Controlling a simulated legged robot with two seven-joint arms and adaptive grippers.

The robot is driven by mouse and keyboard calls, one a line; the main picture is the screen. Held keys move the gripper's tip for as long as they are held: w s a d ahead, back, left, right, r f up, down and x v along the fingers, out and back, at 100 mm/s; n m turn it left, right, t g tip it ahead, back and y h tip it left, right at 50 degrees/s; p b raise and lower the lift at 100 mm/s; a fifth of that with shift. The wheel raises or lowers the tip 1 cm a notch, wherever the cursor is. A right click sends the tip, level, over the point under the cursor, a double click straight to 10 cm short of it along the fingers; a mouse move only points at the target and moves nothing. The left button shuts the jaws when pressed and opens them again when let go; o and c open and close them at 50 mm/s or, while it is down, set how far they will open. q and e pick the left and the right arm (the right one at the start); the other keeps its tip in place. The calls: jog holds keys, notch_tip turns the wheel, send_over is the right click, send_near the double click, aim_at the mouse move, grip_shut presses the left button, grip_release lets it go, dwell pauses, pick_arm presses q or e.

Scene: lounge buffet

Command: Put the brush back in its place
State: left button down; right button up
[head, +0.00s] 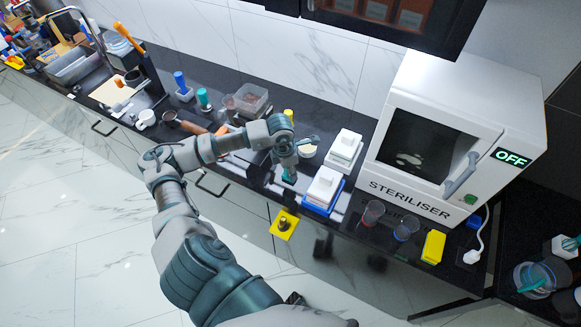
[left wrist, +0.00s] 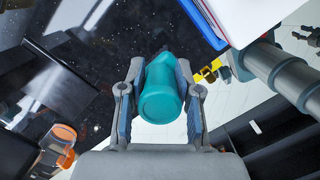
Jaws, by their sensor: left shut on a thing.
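My left gripper (head: 288,166) is shut on a teal object that looks like the brush's handle (head: 289,177), over the counter near its front edge. In the left wrist view, the rounded teal handle (left wrist: 160,92) sits between both fingers; its far end is hidden. Further left on the counter, a blue-handled item (head: 180,83) and a teal-handled item (head: 204,97) stand upright in small holders. Which holder belongs to the held brush, I cannot tell. My right gripper is not in view.
Beside the gripper stand white boxes on a blue-edged stack (head: 322,192). A white steriliser (head: 470,120) reading OFF stands to the right, with two clear cups (head: 372,213) and a yellow block (head: 433,246) before it. A yellow square piece (head: 284,224) shows at the counter front.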

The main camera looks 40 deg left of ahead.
pick_arm(q)
jog(key=shift+w+a+f, duration=0.25)
jog(key=shift+w+a, duration=0.9)
jog(key=shift+w, duration=0.05)
notch_tip(320, 180, down, 3)
jog(key=shift+f+p, duration=0.2)
jog(key=shift+p, duration=0.3)
jog(key=c, duration=1.2)
grip_release()
jog(key=shift+f, duration=0.1)
jog(key=shift+c, duration=0.2)
jog(key=o, duration=0.4)
jog(key=shift+o, duration=0.2)
notch_tip(320, 180, up, 12)
jog(key=s+b, duration=0.1)
jog(key=shift+s+a, duration=0.3)
jog(key=shift+a, duration=0.1)
